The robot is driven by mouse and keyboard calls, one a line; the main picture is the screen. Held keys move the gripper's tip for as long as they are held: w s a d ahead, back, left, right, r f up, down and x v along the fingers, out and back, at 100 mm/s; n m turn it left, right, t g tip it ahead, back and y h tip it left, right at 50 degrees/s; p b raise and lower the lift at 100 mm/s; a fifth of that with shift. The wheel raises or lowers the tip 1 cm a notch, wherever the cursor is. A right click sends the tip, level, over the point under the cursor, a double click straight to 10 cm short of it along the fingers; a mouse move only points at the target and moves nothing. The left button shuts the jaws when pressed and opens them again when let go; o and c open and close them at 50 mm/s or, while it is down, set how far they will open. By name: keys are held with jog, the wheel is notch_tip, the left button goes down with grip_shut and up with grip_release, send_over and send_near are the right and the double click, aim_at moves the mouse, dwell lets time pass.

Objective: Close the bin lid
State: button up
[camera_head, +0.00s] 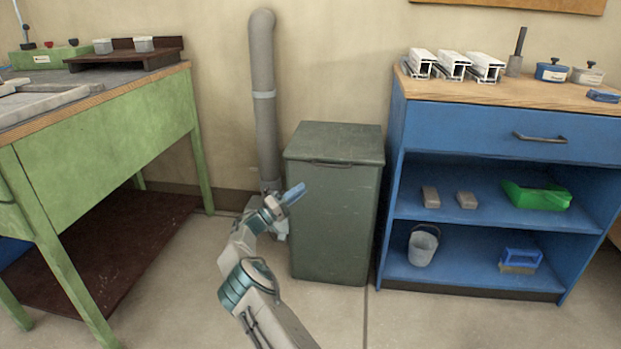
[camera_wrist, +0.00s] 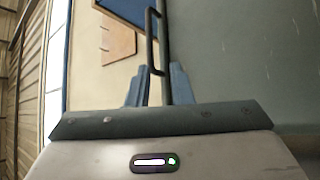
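The grey-green bin (camera_head: 330,230) stands against the wall between the bench and the cabinet. Its lid (camera_head: 335,142) lies flat on top, with no visible gap at the front edge. A dark handle (camera_head: 330,163) runs along the lid's front edge. My gripper (camera_head: 295,193) is in front of the bin's left side, a little below the lid edge. In the wrist view, the two blue fingers (camera_wrist: 159,85) stand apart with nothing held between them. The dark handle (camera_wrist: 152,42) shows beyond the fingertips, beside the grey-green bin surface (camera_wrist: 240,60).
A grey pipe (camera_head: 264,100) rises behind the bin's left side. A green bench (camera_head: 110,135) stands at left. A blue cabinet (camera_head: 480,133) with a bucket (camera_head: 423,246) and a green container (camera_head: 537,196) stands close on the right. The floor before the bin is clear.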

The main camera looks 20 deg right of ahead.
jog(key=shift+v, duration=1.45)
jog(key=shift+r, duration=0.15)
jog(key=s+d+r+m+g+y+p, duration=0.1)
jog(key=s+d+r+g+y+p, duration=0.15)
jog(key=d+r+p, duration=0.35)
jog(key=s+d+r+m+g+y+p, duration=0.2)
jog(key=s+d+r+g, duration=0.25)
jog(key=r, duration=0.35)
jog(key=s+d+r+y+p, duration=0.3)
jog(key=s+r+y+p, duration=0.3)
jog(key=s+r+p, duration=0.35)
jog(key=s+a+r+n+t+y+p, duration=0.1)
jog(key=s+a+r+y+p, duration=0.2)
jog(key=s+a+r+p, duration=0.3)
jog(key=s+a+r+n+t+y+p, duration=0.1)
jog(key=s+a+r+y+p, duration=0.3)
jog(key=s, duration=1.2)
jog(key=s+a+r+n+t+y+p, duration=0.2)
jog(key=s+a+r+y+p, duration=0.2)
jog(key=s+a+r+p, duration=0.4)
jog(key=shift+s+a+p+v, duration=0.3)
jog(key=shift+s+p+v, duration=0.85)
jog(key=shift+v, duration=2.55)
jog(key=shift+w+f+p, duration=0.2)
jog(key=shift+w+p, duration=0.2)
